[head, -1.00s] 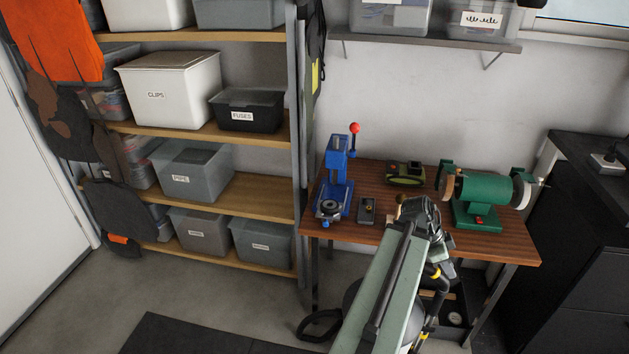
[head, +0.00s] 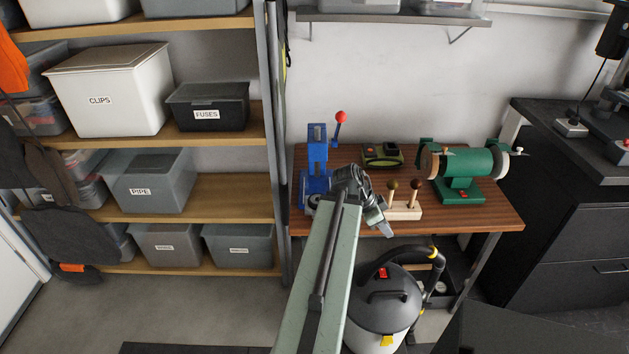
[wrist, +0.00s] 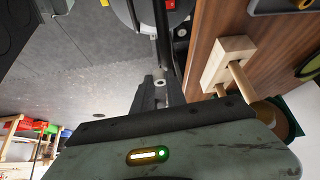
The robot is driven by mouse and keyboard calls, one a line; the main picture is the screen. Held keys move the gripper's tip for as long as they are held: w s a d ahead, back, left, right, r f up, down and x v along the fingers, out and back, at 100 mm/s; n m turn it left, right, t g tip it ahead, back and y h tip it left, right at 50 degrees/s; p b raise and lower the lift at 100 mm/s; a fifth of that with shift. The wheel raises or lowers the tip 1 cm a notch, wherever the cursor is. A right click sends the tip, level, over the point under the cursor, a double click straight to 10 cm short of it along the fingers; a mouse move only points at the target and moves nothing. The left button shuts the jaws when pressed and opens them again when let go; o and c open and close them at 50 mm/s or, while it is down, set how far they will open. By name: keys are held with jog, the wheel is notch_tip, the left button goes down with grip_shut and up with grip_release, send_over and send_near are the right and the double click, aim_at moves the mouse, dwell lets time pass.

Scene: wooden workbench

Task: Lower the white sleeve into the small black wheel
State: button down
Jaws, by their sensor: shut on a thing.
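A small white sleeve (wrist: 160,83) shows end-on between the fingertips of my gripper (wrist: 160,92) in the wrist view. My gripper is shut on it. In the head view my gripper (head: 383,226) hangs at the bench's front edge, just left of the wooden peg block; the sleeve is too small to make out there. The blue press (head: 318,160) stands at the left end of the bench, left of and behind my gripper. The small black wheel is not clearly visible; my arm covers most of the press base.
The wooden block (head: 405,211) with two upright pegs stands close beside my gripper. A green bench grinder (head: 463,165) and a green-black device (head: 382,155) stand behind on the workbench (head: 480,212). A vacuum cleaner (head: 385,312) stands on the floor below.

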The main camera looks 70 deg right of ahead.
jog(key=w+d+r+n+h+p, duration=0.1)
jog(key=w+d, duration=0.2)
jog(key=w, duration=0.3)
jog(key=w+d+r+n+p, duration=0.2)
jog(key=w, duration=0.4)
jog(key=r+n+t+h+p, duration=0.1)
jog(key=r+n+t+p, duration=0.1)
send_over(315, 200)
jog(key=s, duration=0.1)
jog(key=shift+a+f, duration=0.1)
jog(key=shift+a, duration=0.3)
jog(key=shift+w+b, duration=0.3)
jog(key=shift+w, duration=0.15)
jog(key=shift+f+b, duration=1.85)
jog(key=shift+f, duration=0.05)
jog(key=shift+s+f, duration=0.1)
jog(key=shift+f, duration=0.05)
jog(key=shift+f+b, duration=0.55)
jog(key=shift+b, duration=0.15)
jog(key=shift+r, duration=0.1)
jog(key=c, duration=1.3)
grip_release()
